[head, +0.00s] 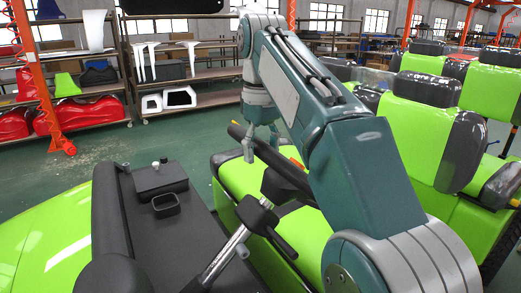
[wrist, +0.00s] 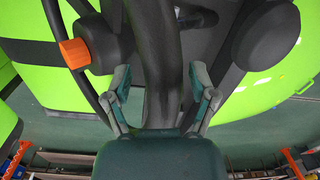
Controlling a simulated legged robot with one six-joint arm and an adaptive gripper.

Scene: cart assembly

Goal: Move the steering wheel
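The black steering wheel (head: 277,165) is above the green cart, seen nearly edge-on and partly hidden behind my arm in the head view. In the wrist view a thick section of its black rim (wrist: 161,45) runs down between my fingers. My gripper (head: 262,146) is at the rim's far left end, pointing down. In the wrist view my gripper (wrist: 160,76) is open, with one finger on each side of the rim and visible gaps between. The steering column (head: 228,247) slants up from the dark dashboard.
The dark dashboard (head: 165,235) carries a small box (head: 160,180). An orange-tipped part (wrist: 75,53) is left of my fingers in the wrist view. Green and black seats (head: 418,115) stand to the right. Shelves (head: 190,85) with parts stand behind, beyond open green floor.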

